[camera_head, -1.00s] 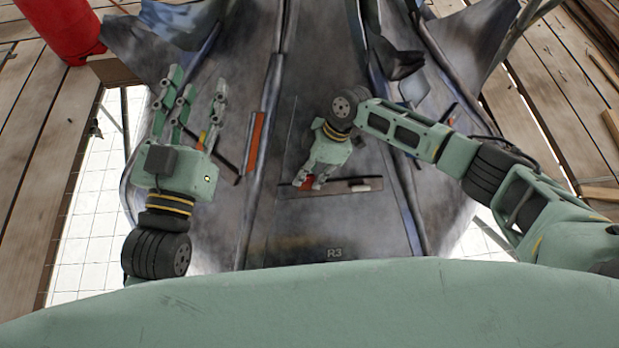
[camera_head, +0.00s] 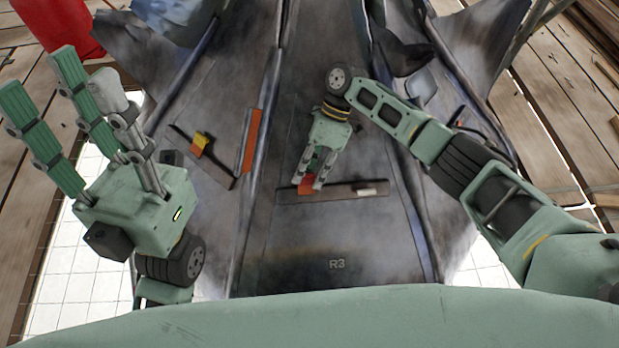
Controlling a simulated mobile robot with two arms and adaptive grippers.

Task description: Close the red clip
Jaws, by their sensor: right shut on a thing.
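The red clip (camera_head: 306,187) is a small red block on a dark horizontal bar (camera_head: 345,192) on the grey spire panel, above the "R3" mark. My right gripper (camera_head: 310,184) points down at it with its fingers shut on it and partly hides it. Whether the clip lies flat or stands up cannot be told. My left gripper (camera_head: 62,90) is open and empty at the left, raised close to the camera, with its fingers spread upward and well apart from the spire.
An orange-red strip (camera_head: 251,140) lies along a ridge left of the bar. An orange and yellow piece (camera_head: 200,143) sits on another dark bar further left. A white piece (camera_head: 369,192) is at the bar's right end. A red cylinder (camera_head: 62,22) stands at the upper left.

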